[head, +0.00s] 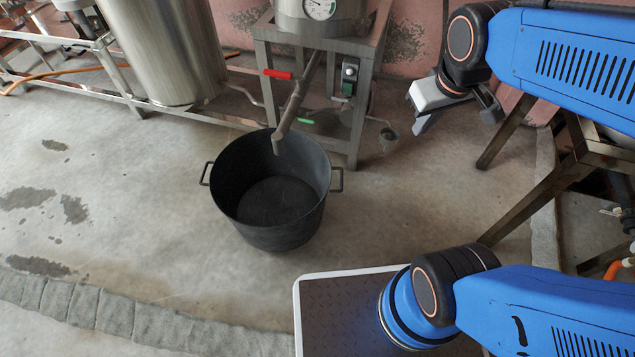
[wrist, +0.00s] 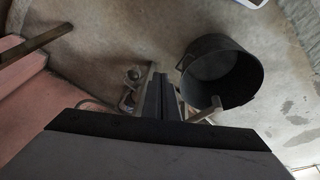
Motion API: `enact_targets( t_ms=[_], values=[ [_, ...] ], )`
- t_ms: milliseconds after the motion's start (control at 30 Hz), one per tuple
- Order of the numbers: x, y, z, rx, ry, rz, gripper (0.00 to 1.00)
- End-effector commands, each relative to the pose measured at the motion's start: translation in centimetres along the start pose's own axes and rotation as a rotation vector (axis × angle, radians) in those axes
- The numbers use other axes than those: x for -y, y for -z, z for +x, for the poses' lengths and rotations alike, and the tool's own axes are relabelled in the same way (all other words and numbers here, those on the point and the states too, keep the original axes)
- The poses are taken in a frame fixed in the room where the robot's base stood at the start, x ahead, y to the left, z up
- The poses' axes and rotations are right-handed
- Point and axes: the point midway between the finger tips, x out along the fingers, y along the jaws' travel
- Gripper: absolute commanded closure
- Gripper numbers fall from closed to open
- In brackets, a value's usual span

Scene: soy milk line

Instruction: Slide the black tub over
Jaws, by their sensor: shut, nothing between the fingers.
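The black tub (head: 262,228) stands upright on the concrete floor, with a small loop handle on its left and right sides. Its inside looks dark and empty. A metal spout (head: 291,112) reaches over its back rim from the machine behind. My gripper (head: 424,124) is in the air to the right of and behind the tub, clear of it. In the wrist view its dark fingers (wrist: 160,96) are together with nothing between them. The tub (wrist: 228,75) shows to their right there, apart from them.
A steel stand (head: 318,45) with a control box and red lever is close behind the tub. A steel tank (head: 165,50) stands at the back left. A plate with a pale rim (head: 330,310) lies at front right. The floor left of the tub is open.

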Motion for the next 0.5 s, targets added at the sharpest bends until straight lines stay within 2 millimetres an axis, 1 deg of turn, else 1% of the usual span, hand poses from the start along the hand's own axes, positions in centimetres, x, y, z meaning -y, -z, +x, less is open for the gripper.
enact_targets(
  t_ms=[33, 200, 367, 500],
  values=[
    [0.3, 1.0, 0.9, 0.022, 0.002, -0.036, 1.00],
    [1.5, 4.0, 3.9, 0.073, 0.006, -0.151, 1.00],
    [3.0, 6.6, 7.1, 0.121, 0.011, -0.260, 1.00],
    [4.5, 8.5, 10.2, 0.161, 0.017, -0.360, 1.00]
  ],
)
